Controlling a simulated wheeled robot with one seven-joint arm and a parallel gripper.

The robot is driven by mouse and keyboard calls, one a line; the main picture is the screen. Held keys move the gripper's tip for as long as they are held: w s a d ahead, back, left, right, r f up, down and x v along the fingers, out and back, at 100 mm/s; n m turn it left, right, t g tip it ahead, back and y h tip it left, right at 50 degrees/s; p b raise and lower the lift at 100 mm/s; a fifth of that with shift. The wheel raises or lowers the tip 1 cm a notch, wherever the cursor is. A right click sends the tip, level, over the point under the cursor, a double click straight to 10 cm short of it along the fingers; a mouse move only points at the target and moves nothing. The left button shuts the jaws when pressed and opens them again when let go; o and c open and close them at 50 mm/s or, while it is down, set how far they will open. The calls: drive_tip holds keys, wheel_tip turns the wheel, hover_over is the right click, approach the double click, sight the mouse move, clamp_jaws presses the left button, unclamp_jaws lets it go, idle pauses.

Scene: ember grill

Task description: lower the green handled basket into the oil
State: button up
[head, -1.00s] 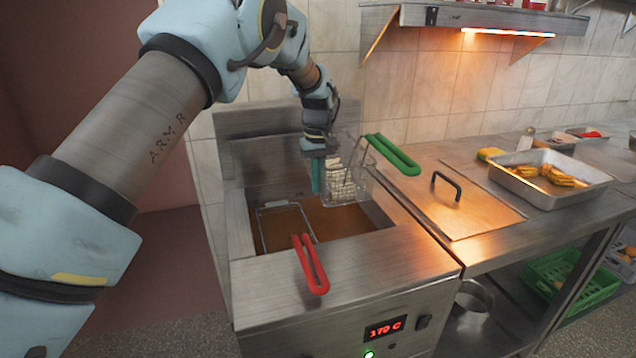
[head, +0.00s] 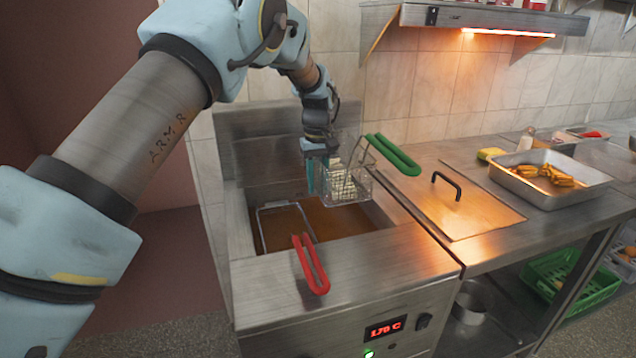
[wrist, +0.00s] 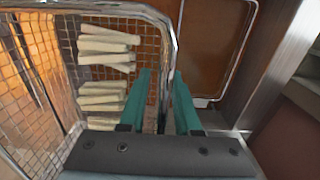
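The green-handled wire basket (head: 348,187) is above the right side of the fryer's brown oil (head: 340,222). Its green handle (head: 393,155) points right, over the fryer's edge. Pale fries (wrist: 100,98) lie in it in the wrist view. My gripper (head: 317,178) is at the basket's left side, pointing down. In the wrist view, its teal fingers (wrist: 163,85) are apart, one on each side of the basket's rim wire (wrist: 163,117), with a gap visible beside the wire. The far finger is partly hidden in the head view.
A red-handled basket (head: 312,264) sits at the left of the oil well, its frame close to my gripper. A flat lid with a black handle (head: 447,184) lies right of the fryer. A steel tray (head: 540,195) of yellow-brown food stands farther right. A heated shelf (head: 480,18) hangs above.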

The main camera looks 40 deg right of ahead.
drive_tip(key=shift+o, duration=0.3)
drive_tip(key=shift+r, duration=0.1)
drive_tip(key=shift+r, duration=0.3)
wheel_tip(320, 180, up, 10)
drive_tip(key=b, duration=0.3)
